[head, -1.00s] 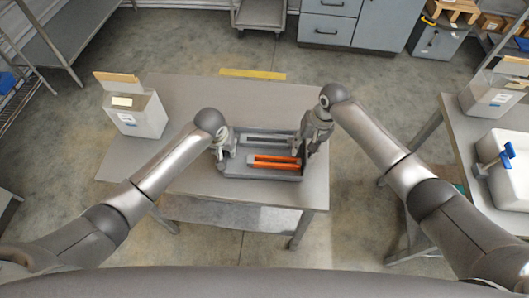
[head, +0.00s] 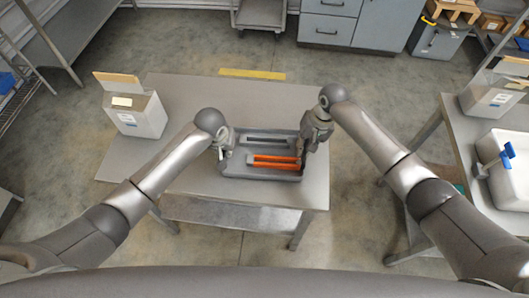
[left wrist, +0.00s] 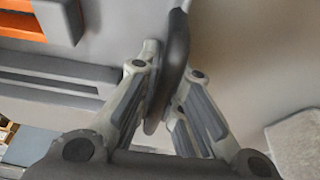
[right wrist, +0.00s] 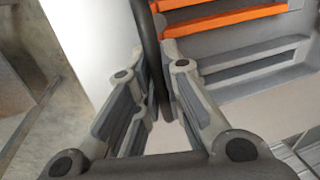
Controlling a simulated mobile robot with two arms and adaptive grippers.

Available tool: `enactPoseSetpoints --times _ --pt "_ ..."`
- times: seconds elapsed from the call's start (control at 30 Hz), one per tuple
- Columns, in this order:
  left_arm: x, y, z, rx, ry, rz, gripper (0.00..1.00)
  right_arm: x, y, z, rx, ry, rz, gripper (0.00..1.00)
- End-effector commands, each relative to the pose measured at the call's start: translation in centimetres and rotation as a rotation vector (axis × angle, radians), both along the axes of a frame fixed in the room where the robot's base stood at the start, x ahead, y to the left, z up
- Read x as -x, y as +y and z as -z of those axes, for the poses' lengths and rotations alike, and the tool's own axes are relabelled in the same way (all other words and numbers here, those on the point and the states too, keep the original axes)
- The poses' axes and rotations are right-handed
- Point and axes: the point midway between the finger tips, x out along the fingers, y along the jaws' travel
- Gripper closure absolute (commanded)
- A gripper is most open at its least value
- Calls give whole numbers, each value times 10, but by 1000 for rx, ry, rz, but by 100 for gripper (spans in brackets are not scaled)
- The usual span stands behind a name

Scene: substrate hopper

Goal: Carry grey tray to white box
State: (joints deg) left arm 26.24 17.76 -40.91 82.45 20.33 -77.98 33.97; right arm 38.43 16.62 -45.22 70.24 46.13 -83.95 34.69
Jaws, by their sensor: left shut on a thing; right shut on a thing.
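The grey tray (head: 262,176) is on the near right part of the grey table, holding orange bars (head: 275,160) and a pale grey bar. My left gripper (head: 226,152) is shut on the tray's left end. In the left wrist view, its fingers (left wrist: 172,70) pinch the dark rim. My right gripper (head: 306,150) is shut on the tray's right end; the right wrist view shows its fingers (right wrist: 155,65) on either side of a dark rim. A white box (head: 137,118) with a raised tan flap stands at the table's left. I cannot tell whether the tray touches the table.
The grey table (head: 190,100) is clear between the tray and the white box and behind the tray. A yellow floor strip (head: 252,74) lies beyond it. A second table at right carries another pale box (head: 490,97) and a white sink-like tub (head: 508,180) with a blue handle.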

Motion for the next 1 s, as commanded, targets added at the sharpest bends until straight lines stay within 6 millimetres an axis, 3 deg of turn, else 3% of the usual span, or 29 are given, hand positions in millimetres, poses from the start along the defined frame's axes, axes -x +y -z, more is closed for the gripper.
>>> enactPoseSetpoints --times 0.63,1.0 --pt "-1 4 -46 -6 0 -5 100 -1 -4 -45 8 0 5 100" --pt "-1 5 -50 -7 0 -6 100 -1 -5 -49 10 2 6 100"
